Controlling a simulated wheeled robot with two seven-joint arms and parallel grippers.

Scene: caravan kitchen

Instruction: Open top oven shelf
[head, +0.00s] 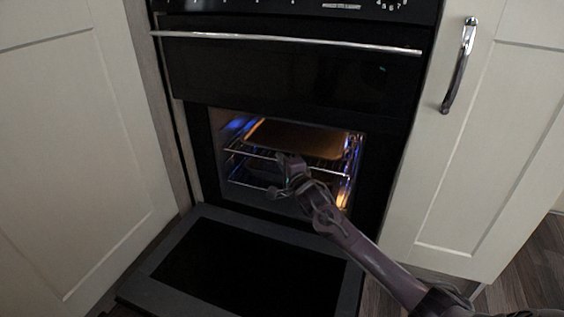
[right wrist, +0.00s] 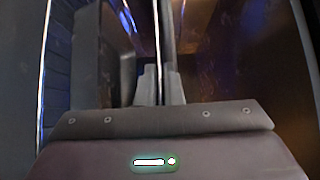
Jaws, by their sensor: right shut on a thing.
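The oven (head: 215,160) stands between pale cupboards, with its lower door (head: 245,275) folded down flat in front. Inside, the top shelf (head: 240,151) is a wire rack with a brown tray (head: 300,138) on it. My right gripper (head: 284,160) reaches in from the lower right to the shelf's front edge. In the right wrist view, the fingers (right wrist: 160,85) are shut on a thin metal bar (right wrist: 157,30), the shelf's front bar. The exact contact is partly hidden by the gripper in the head view. My left gripper is in neither view.
A second wire rack (head: 245,183) lies below the top shelf. The upper compartment, with a long metal handle (head: 290,42), is shut. A cupboard door with a curved handle (head: 459,65) is on the right. Space above the folded-down door is free apart from my right arm.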

